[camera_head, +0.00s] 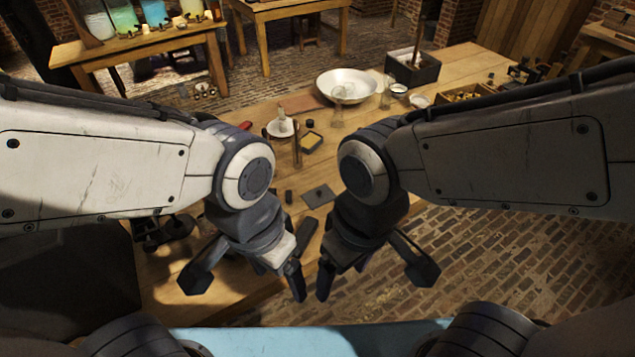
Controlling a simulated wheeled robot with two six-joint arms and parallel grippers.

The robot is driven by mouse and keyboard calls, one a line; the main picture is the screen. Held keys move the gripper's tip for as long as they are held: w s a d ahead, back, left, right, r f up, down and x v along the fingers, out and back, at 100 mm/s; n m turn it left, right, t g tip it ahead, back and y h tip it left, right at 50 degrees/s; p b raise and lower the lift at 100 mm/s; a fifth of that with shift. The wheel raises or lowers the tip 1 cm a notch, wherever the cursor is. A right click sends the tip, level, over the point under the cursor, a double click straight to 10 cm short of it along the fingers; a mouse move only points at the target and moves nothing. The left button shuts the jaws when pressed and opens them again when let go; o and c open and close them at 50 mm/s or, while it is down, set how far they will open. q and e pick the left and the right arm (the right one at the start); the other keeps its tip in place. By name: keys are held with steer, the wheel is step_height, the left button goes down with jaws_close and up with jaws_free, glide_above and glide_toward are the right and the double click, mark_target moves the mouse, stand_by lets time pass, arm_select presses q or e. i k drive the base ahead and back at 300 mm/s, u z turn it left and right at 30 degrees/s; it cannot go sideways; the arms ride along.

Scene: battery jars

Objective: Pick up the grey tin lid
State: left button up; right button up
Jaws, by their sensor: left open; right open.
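The grey tin lid (318,195) looks like a flat dark-grey square with a small knob on top. It lies on the wooden table, seen between my two wrists. An open square tin with yellow contents (311,142) sits behind it. My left gripper (247,284) is open and empty, nearer to me and to the left of the lid. My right gripper (373,278) is open and empty, nearer to me and to the right of the lid. Neither gripper touches the lid. My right wrist comes close to the lid's right side in the picture.
A small dark cylinder (289,196) stands just left of the lid. An upright brown rod (297,150) and a white dish (281,128) are behind. A large pale bowl (346,85) stands farther back. Brick floor (490,260) shows right of the table.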

mark_target(320, 196)
steer(key=z, duration=1.55)
steer(key=i, duration=0.75)
steer(key=u, duration=3)
